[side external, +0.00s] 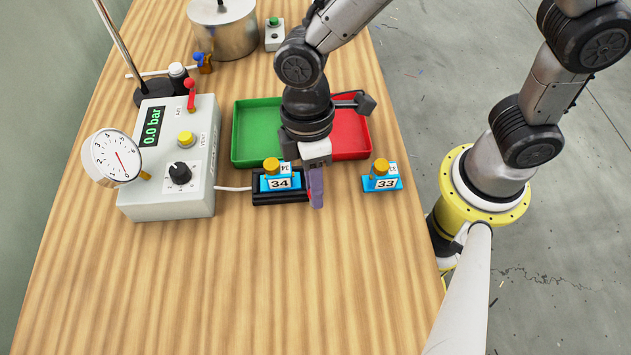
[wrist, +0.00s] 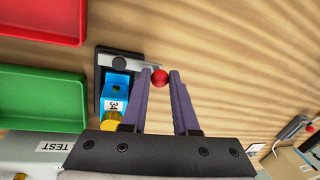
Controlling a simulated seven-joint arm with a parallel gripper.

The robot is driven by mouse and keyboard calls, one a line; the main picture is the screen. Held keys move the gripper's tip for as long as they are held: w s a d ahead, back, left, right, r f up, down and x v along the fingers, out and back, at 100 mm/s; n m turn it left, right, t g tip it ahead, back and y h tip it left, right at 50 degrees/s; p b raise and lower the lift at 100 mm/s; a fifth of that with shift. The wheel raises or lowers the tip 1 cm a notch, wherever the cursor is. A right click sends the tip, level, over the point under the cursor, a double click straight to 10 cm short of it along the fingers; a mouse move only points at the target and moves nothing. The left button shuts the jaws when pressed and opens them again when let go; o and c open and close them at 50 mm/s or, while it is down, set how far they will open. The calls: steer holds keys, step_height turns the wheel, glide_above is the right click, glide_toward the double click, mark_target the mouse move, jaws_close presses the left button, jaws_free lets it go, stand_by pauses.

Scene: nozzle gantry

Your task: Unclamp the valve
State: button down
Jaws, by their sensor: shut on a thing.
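The blue valve marked 34 (side external: 280,180), with a brass-yellow knob, sits in a black clamp fixture (side external: 290,199) on the table. It also shows in the wrist view (wrist: 116,92). In the wrist view a grey lever (wrist: 142,65) runs from the fixture's dark round pivot (wrist: 119,63) to a red ball knob (wrist: 160,76). My gripper (side external: 316,203) is beside the right end of the fixture, fingers pointing down. Its purple fingers are shut on the red knob, which the fingers largely hide in the side view. A second blue valve marked 33 (side external: 382,182) stands apart on the table to the right.
A green tray (side external: 243,122) and a red tray (side external: 360,128) lie behind the fixture. A grey test box (side external: 188,203) with a gauge (side external: 116,158) and red lever (side external: 190,90) stands left. A metal pot (side external: 223,30) is at the back. The front table is clear.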

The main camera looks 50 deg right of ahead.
steer(key=shift+w+a+r, duration=0.1)
steer(key=c, duration=0.7)
jaws_free()
steer(key=r, duration=0.4)
steer(key=w+d+r, duration=0.1)
steer(key=r, duration=0.4)
steer(key=w+r, duration=0.1)
steer(key=r, duration=0.3)
steer(key=shift+d+r, duration=0.25)
steer(key=shift+d, duration=0.05)
steer(key=shift+w+d, duration=0.1)
steer(key=shift+w, duration=0.05)
steer(key=w+d+r+m+t+y, duration=0.1)
steer(key=d+r+m+t, duration=0.1)
steer(key=d+r, duration=0.35)
steer(key=s+d+f+m+t, duration=0.1)
steer(key=s+d+m, duration=0.2)
steer(key=d, duration=0.2)
steer(key=s+d+f+m+t+h, duration=0.1)
steer(key=s+d+m+t, duration=0.1)
steer(key=d, duration=0.4)
steer(key=s+d+f+m+t+h, duration=0.1)
steer(key=s+d+m+t, duration=0.1)
steer(key=d, duration=0.4)
steer(key=shift+s+f+m, duration=0.25)
steer(key=shift+s+m, duration=0.65)
steer(key=shift+m, duration=0.1)
